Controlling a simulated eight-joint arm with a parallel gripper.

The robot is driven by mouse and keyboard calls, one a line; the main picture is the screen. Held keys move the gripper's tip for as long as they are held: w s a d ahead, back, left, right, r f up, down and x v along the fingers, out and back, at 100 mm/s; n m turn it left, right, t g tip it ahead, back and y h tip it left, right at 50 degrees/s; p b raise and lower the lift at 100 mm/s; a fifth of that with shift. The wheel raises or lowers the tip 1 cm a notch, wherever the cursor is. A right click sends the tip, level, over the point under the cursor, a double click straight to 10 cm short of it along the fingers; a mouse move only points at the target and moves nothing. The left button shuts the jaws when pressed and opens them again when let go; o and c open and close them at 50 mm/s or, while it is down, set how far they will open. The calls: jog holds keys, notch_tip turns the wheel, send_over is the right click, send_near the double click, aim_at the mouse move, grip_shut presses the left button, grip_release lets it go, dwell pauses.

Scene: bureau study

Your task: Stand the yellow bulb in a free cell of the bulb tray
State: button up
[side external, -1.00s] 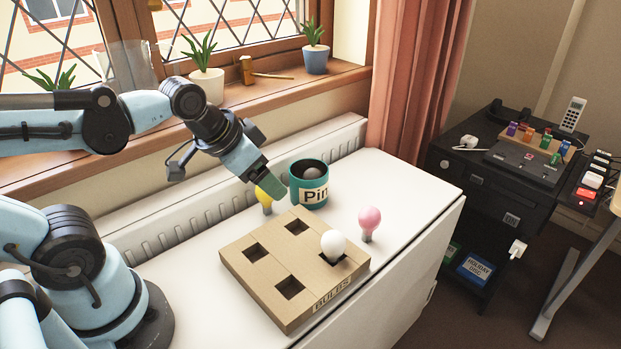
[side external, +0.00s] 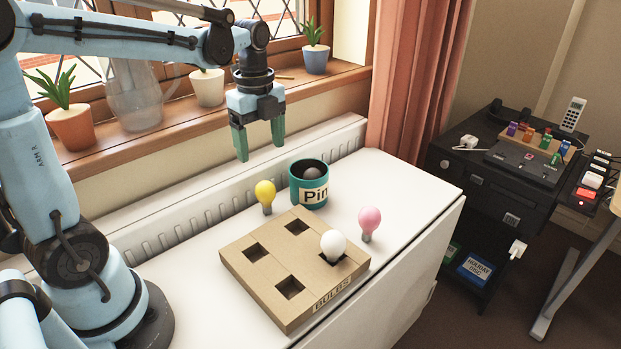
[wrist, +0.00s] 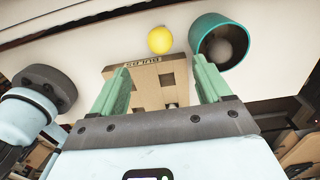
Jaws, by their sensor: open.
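The yellow bulb (side external: 265,192) stands upright on the white tabletop behind the cardboard bulb tray (side external: 254,275). It also shows in the wrist view (wrist: 160,40), just beyond the tray (wrist: 118,72). The tray has three empty square cells in the side view. A white bulb (side external: 333,243) stands in its right cell. My gripper (side external: 260,152) is open and empty, fingers pointing down, raised above the table near the yellow bulb and clear of it. In the wrist view, the bulb lies ahead of the gap between my fingertips (wrist: 160,66).
A green mug (side external: 296,190) with a grey round thing inside stands close right of the yellow bulb. A pink bulb (side external: 369,221) stands right of the tray. Potted plants and a glass jug (side external: 135,95) line the windowsill behind. The tabletop's right end is clear.

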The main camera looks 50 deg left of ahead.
aim_at(265, 183)
jog(key=shift+f, duration=5.35)
jog(key=c, duration=1)
jog(key=shift+r, duration=5)
